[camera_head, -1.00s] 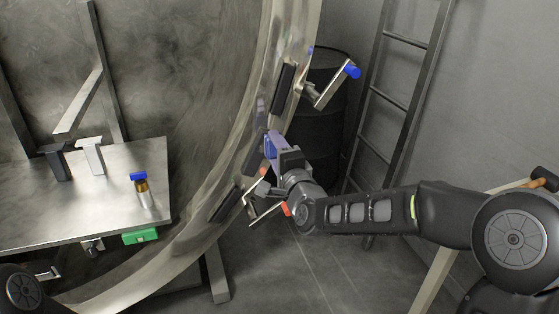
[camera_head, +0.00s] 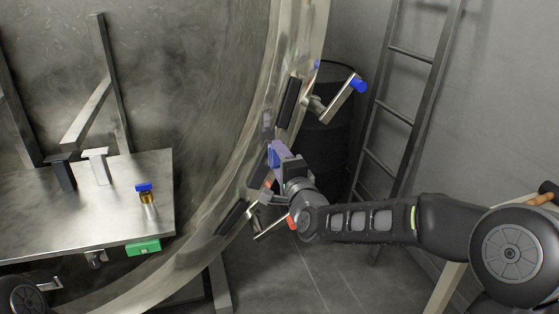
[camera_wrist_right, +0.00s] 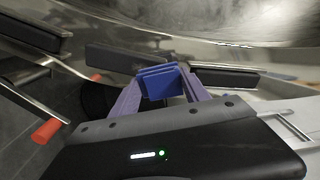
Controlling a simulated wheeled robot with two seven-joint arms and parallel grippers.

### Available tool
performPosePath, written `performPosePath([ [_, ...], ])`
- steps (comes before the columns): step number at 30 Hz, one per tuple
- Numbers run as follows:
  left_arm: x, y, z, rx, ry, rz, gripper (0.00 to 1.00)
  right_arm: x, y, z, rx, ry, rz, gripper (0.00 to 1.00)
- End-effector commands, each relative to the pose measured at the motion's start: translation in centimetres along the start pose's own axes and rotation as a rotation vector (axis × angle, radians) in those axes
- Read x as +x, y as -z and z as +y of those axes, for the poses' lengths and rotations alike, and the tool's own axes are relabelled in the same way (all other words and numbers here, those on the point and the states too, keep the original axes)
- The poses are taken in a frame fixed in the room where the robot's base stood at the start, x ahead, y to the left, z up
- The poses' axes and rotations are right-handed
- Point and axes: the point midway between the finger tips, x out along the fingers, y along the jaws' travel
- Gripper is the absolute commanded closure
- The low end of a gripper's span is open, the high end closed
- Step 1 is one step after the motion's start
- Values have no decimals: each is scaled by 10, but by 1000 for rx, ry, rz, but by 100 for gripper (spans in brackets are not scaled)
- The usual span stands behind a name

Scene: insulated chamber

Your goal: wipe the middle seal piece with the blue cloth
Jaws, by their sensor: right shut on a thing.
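The blue cloth (camera_wrist_right: 160,84) is a folded pad between the purple-tinted fingers of my right gripper (camera_head: 276,158), which is shut on it. It also shows in the head view (camera_head: 274,154), against the chamber's metal rim. The middle seal piece (camera_wrist_right: 122,58) is a dark strip on the rim, just left of and behind the cloth in the wrist view. In the head view it is largely hidden by my gripper. I cannot tell whether the cloth touches it. The upper seal piece (camera_head: 289,103) and lower seal piece (camera_head: 232,217) flank it. My left gripper is not in view.
A blue-tipped handle (camera_head: 343,98) sticks out above my right gripper; a red-tipped handle (camera_wrist_right: 45,131) is below it. A metal table (camera_head: 100,225) at left holds a blue-capped vial (camera_head: 147,195). A ladder (camera_head: 405,115) and dark barrel (camera_head: 325,145) stand behind.

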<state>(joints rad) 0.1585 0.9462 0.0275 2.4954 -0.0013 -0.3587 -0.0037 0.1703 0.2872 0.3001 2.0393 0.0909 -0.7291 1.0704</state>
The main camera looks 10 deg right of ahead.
Motion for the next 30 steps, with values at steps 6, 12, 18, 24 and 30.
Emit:
performPosePath([
  [6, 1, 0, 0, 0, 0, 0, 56, 4, 0, 0, 0, 0, 0, 79],
  [12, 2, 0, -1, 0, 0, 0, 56, 8, 0, 0, 0, -1, 0, 79],
  [18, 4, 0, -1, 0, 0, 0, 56, 12, 0, 0, 0, 0, 0, 79],
  [24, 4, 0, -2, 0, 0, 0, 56, 16, 0, 0, 0, 0, 0, 79],
  [30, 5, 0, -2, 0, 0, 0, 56, 19, 0, 0, 1, 1, 0, 79],
])
